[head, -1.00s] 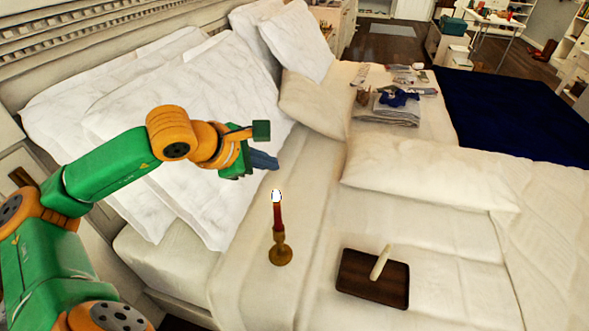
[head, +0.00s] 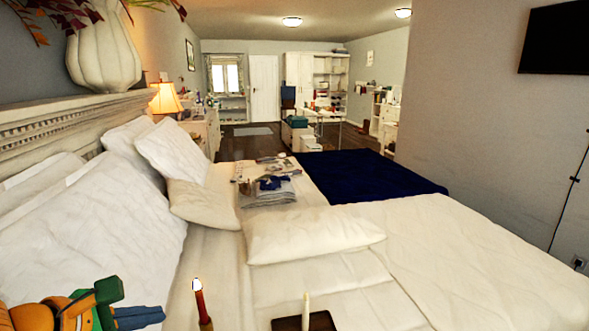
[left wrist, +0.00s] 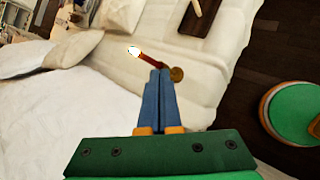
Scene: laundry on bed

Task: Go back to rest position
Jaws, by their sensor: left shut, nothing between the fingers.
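My left gripper (head: 140,317) is at the bottom left of the head view, over the bed near the white pillows. Its blue fingers are together, with nothing between them. In the left wrist view the shut fingers (left wrist: 157,95) point toward a red candle in a brass holder (left wrist: 148,60), which stands on the bed beyond them. In the head view the candle (head: 200,303) is to the right of the gripper and apart from it; its holder is mostly cut off by the lower edge. My right gripper is not in view.
A dark tray (head: 318,322) with a pale candle (head: 306,311) lies on the bed at the bottom edge. White pillows (head: 105,230) lean on the headboard. Folded clothes (head: 268,190) and a navy blanket (head: 370,175) lie farther back. Open floor shows beyond the bed.

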